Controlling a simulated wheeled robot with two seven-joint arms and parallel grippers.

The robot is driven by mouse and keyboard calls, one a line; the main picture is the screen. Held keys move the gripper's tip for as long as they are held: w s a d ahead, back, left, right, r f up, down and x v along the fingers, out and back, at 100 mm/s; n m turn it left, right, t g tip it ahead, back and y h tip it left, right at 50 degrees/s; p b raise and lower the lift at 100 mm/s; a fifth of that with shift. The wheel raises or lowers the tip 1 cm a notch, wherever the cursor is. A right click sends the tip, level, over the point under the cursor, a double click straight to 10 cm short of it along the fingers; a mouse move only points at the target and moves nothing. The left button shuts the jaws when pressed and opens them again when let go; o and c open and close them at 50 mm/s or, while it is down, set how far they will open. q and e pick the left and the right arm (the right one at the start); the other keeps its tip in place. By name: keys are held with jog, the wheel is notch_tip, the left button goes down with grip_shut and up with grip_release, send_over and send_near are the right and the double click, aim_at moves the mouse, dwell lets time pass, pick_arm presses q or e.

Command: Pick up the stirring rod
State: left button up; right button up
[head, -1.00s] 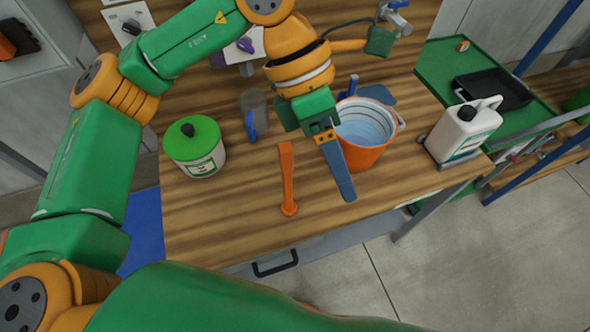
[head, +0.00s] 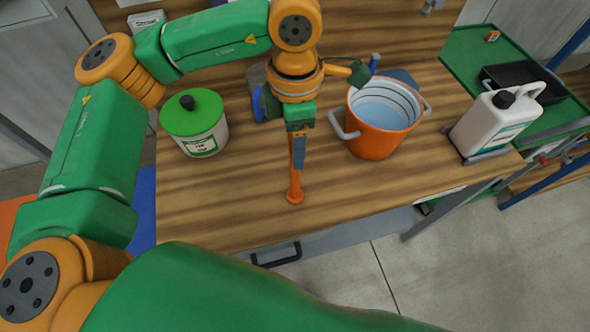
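The orange stirring rod (head: 295,186) stands on the wooden bench near its front edge, its wider round foot at the bottom. My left gripper (head: 299,152) points down at the rod's upper part and overlaps it in the head view. A blue-grey finger shows along the rod, and the rod's top is hidden behind the gripper. I cannot tell whether the fingers touch or close on the rod. My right gripper is out of view.
An orange bucket (head: 371,143) of bluish liquid stands right of the rod. A green-lidded jar (head: 205,141) stands to the left. A white jug (head: 488,128) is at the bench's right end. A grey cup (head: 257,79) with a blue handle is behind my gripper. Bench front-left is clear.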

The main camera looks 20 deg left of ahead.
pick_arm(q)
jog(key=shift+f, duration=0.35)
grip_shut()
dwell(1.2)
